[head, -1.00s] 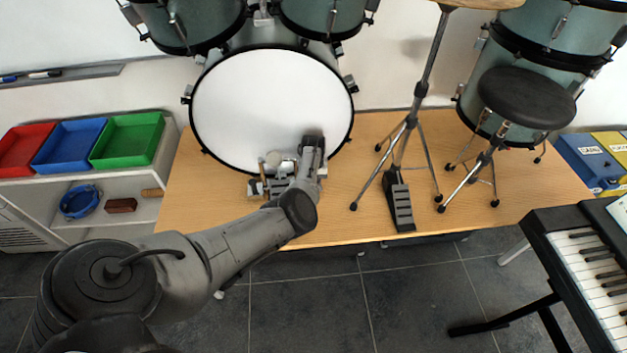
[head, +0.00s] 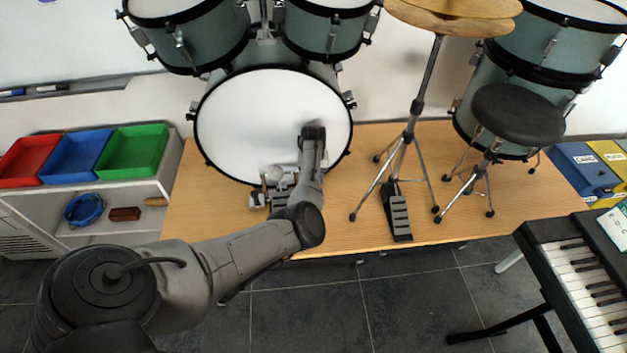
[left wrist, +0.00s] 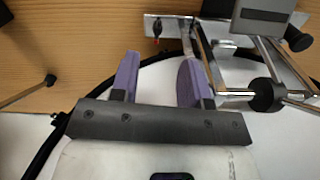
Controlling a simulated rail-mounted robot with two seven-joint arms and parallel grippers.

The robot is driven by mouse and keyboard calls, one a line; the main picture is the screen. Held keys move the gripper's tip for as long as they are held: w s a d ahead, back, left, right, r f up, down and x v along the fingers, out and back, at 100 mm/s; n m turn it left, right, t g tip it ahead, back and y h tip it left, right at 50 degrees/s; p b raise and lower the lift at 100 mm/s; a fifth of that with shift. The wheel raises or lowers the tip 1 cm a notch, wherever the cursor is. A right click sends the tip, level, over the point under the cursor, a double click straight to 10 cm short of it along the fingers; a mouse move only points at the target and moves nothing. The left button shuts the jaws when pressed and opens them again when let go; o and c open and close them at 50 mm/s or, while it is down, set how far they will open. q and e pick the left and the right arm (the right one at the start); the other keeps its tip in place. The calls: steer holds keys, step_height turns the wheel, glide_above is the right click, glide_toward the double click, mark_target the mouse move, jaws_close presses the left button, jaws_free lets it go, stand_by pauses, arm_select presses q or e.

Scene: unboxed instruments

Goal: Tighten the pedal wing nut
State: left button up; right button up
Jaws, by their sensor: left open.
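The bass drum pedal (head: 258,199) stands at the foot of the white-headed bass drum (head: 250,110) in the head view, with its round beater (head: 275,173) raised. My left arm partly covers the pedal, and its fingers are hidden in that view. In the left wrist view my left gripper (left wrist: 159,68) is open and empty, its two purple fingers apart. The pedal's metal frame (left wrist: 230,45) lies right of and beyond the fingers, close to the right one. A small dark part with red (left wrist: 156,28) sits at the frame's left end. I cannot tell which part is the wing nut. My right gripper is out of view.
The cymbal stand with its foot pedal (head: 397,216) and the black stool (head: 516,112) stand on the wooden platform (head: 335,232). A keyboard (head: 580,270) is at right. A shelf with red, blue and green trays (head: 133,151) is at left.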

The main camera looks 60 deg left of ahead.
arm_select(q)
steer(key=shift+r+p, duration=0.4)
steer(key=shift+r, duration=1.6)
steer(key=shift+c, duration=0.3)
